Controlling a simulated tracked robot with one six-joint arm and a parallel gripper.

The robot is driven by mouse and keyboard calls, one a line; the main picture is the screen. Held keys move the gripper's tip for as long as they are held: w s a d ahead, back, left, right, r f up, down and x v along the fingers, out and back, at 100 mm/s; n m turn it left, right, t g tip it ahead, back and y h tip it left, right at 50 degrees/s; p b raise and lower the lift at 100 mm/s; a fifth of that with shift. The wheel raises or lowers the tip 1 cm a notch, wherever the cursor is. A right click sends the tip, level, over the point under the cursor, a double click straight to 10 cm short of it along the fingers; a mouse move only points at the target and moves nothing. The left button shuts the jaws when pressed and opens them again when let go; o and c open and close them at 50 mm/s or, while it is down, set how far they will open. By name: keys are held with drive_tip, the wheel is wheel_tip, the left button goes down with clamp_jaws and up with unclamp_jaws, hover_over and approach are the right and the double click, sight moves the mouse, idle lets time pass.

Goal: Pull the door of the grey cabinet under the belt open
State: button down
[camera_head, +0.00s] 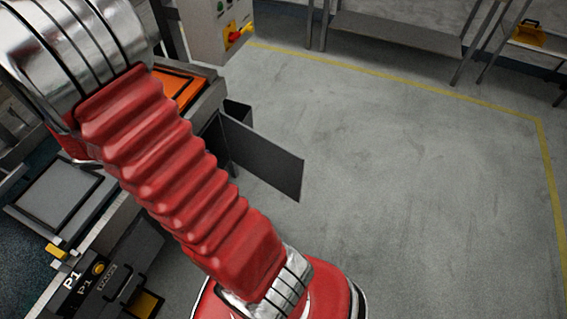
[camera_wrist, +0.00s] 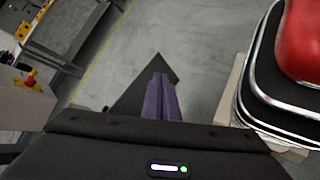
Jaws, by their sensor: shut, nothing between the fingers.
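The dark grey cabinet door (camera_head: 262,158) stands swung out from the cabinet (camera_head: 213,143) in the head view, over open floor. Most of the cabinet is hidden behind my red arm. In the wrist view the dark door (camera_wrist: 130,98) shows as a flat panel beyond my fingers. My gripper (camera_wrist: 160,76) has purple fingers held together with nothing between them. The fingers overlap the door in the wrist view; I cannot tell whether they touch it. My gripper is not visible in the head view.
An orange-topped surface (camera_head: 180,88) is above the cabinet. A control box (camera_head: 215,28) with a red knob stands behind it. A metal table (camera_head: 395,30) is at the back. The floor (camera_head: 410,190) to the right is clear, with a yellow line.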

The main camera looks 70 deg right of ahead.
sight(292, 160)
drive_tip(key=s+d+f+n+g+h, duration=0.35)
drive_tip(key=d+f+n+h, duration=0.25)
drive_tip(key=d+f, duration=0.9)
drive_tip(key=s+f+n+t+h, duration=0.1)
drive_tip(key=s+f+n+t, duration=0.1)
drive_tip(key=f, duration=0.8)
drive_tip(key=s+f+n+t+h, duration=0.2)
drive_tip(key=s+f+n, duration=0.2)
drive_tip(key=f, duration=0.7)
drive_tip(key=s, duration=0.2)
drive_tip(key=shift+s+a+f+n+t, duration=0.15)
drive_tip(key=shift+s+a+n+t, duration=0.15)
drive_tip(key=shift+s+a+t, duration=0.1)
drive_tip(key=shift+d, duration=0.15)
drive_tip(key=shift+x, duration=6.9)
